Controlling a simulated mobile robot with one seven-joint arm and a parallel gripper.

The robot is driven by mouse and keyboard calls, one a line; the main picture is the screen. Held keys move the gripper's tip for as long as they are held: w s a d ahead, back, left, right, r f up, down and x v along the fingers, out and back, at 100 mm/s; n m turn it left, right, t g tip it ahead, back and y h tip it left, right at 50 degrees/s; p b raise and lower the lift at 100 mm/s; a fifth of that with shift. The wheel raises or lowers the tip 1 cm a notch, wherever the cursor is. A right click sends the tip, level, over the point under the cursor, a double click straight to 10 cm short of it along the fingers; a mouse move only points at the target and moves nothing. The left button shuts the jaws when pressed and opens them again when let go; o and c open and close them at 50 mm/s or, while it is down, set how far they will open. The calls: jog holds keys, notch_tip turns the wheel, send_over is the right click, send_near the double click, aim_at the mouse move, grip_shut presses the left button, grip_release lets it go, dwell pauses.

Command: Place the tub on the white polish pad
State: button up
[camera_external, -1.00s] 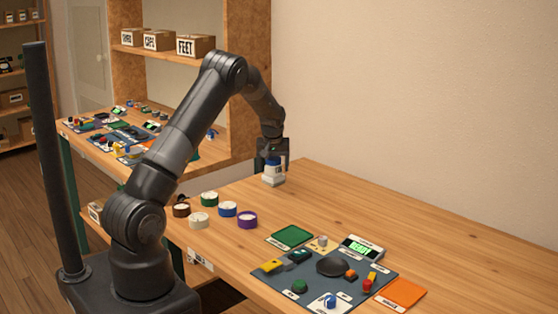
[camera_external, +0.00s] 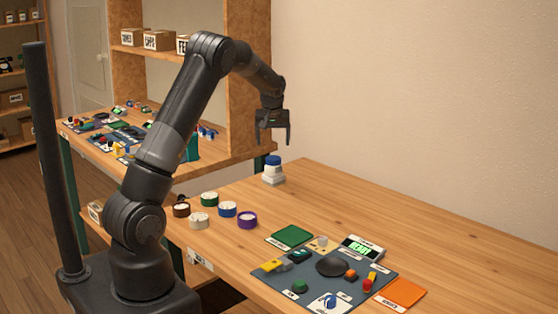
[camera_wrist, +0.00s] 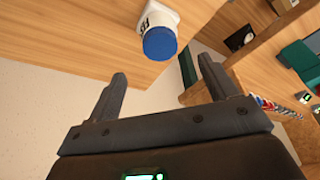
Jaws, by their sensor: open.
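The tub (camera_external: 273,166) has a blue lid and a white body. It stands upright near the far left corner of the wooden table. A wider white piece (camera_external: 273,180) shows directly under it, which looks like the white polish pad. In the wrist view the tub's blue lid (camera_wrist: 160,43) and lettered white side show beyond the fingers.
Several round coloured containers, one of them purple (camera_external: 247,220), stand at the table's left edge. A dark mat (camera_external: 325,291) with small parts, a green pad (camera_external: 291,236) and an orange pad (camera_external: 401,294) lie nearer. The table's right side is clear. Shelves stand behind.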

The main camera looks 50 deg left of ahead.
jog(key=s+d+r+m+t+h, duration=0.2)
jog(key=s+d+r+m, duration=0.2)
jog(key=s+d+r, duration=1.05)
jog(key=s+d+m, duration=0.2)
jog(key=s+d, duration=0.2)
jog(key=s, duration=0.8)
jog(key=s+d+m+t, duration=0.1)
jog(key=s+d+m, duration=0.2)
jog(key=s, duration=1)
jog(key=shift+s+d, duration=0.3)
jog(key=shift+d, duration=0.5)
jog(key=shift+f, duration=0.1)
